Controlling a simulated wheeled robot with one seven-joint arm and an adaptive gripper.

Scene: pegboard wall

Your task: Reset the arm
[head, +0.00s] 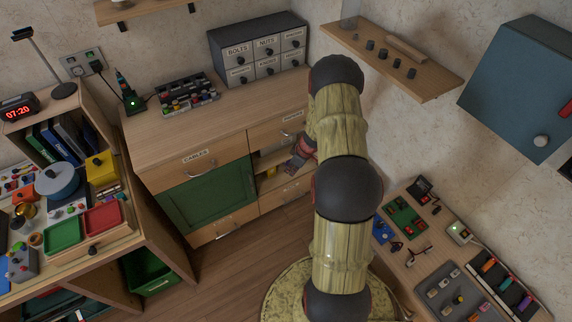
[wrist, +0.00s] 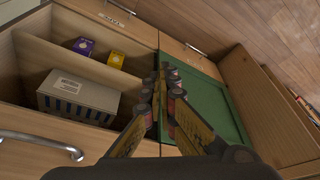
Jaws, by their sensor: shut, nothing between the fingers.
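My arm shows in the head view as pale yellow segments with dark joints, reaching from the bottom toward the wooden cabinet (head: 190,147). My gripper (head: 298,156) is partly hidden behind the arm and is near the open compartment in the middle of the cabinet. In the wrist view my gripper (wrist: 166,85) is shut and empty, with its fingers together. It points along the cabinet front, with the green door (wrist: 208,92) beyond the fingertips. I cannot tell the exact gap to the cabinet.
The open compartment holds a grey box (wrist: 78,96), a purple box (wrist: 84,46) and a yellow box (wrist: 116,60). A drawer handle (wrist: 42,143) sticks out nearby. A workbench (head: 400,258) stands at right, a shelf unit (head: 140,225) at left. Floor shows between them.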

